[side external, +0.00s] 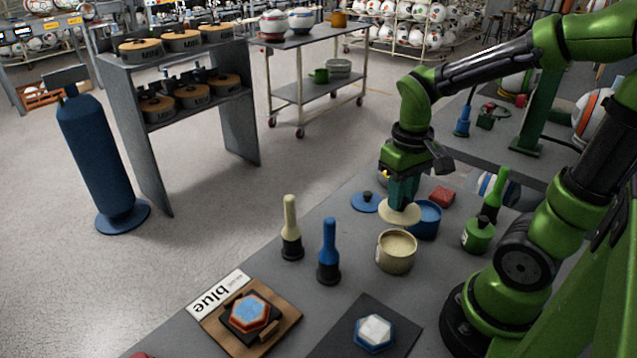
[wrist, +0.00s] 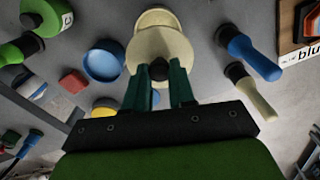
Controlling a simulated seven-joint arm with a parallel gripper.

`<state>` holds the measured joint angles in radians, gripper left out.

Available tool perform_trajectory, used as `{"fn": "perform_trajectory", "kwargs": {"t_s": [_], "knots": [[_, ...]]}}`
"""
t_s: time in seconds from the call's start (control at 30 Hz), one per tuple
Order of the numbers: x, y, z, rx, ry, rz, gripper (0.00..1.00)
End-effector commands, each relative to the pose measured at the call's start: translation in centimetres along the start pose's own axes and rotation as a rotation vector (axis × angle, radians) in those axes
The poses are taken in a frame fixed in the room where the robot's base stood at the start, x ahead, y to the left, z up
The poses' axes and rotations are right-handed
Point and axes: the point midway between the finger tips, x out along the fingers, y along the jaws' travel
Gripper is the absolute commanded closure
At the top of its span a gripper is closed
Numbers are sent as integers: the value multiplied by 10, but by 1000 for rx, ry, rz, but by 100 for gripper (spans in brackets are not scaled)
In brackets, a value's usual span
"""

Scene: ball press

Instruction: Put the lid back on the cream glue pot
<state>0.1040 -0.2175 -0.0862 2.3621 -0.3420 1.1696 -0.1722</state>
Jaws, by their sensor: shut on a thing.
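The cream glue pot (side external: 396,258) stands open on the grey bench, with its cream contents showing. My gripper (side external: 402,196) is shut on the dark knob of the cream lid (side external: 398,216) and holds it level above the bench. In the side view the lid is above and behind the pot, off its mouth, in front of the blue pot's rim. In the wrist view the fingertips (wrist: 159,76) grip the knob, and the lid (wrist: 160,46) hides part of the cream pot (wrist: 156,17).
The open blue pot (side external: 428,222) stands close behind the cream one. A blue lid (side external: 366,203) lies left of it; a lidded green pot (side external: 478,237) stands right. Cream (side external: 290,225) and blue (side external: 328,250) handled tools stand upright at the left. A red block (side external: 442,196) lies behind.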

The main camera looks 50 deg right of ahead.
Motion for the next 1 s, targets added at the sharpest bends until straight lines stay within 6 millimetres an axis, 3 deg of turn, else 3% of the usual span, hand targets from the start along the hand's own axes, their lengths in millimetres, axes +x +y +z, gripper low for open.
{"fn": "perform_trajectory", "kwargs": {"t_s": [0.17, 0.7, 1.0], "knots": [[10, 2, 10, -6, -1, -1, 100], [57, 2, 9, -9, -2, 0, 100], [70, 2, 9, -8, 0, 0, 100]]}}
